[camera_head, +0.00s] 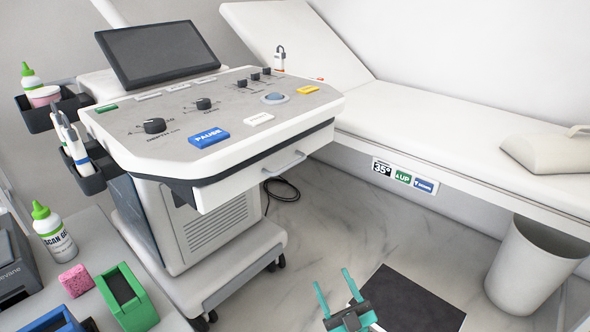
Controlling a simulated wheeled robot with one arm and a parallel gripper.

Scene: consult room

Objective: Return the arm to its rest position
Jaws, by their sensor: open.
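My gripper (333,290) shows at the bottom of the head view, right of centre. Its two teal fingers are spread apart with nothing between them. It is over the floor, in front of a black mat (405,304) and apart from the console. My arm behind the gripper is mostly out of view below the picture edge.
An ultrasound console (215,115) with knobs and a blue PAUSE button (209,137) stands left of centre. An exam couch (440,125) runs along the right, with a bin (530,270) before it. A side table (85,245) holds a gel bottle (54,235) and a green holder (125,300).

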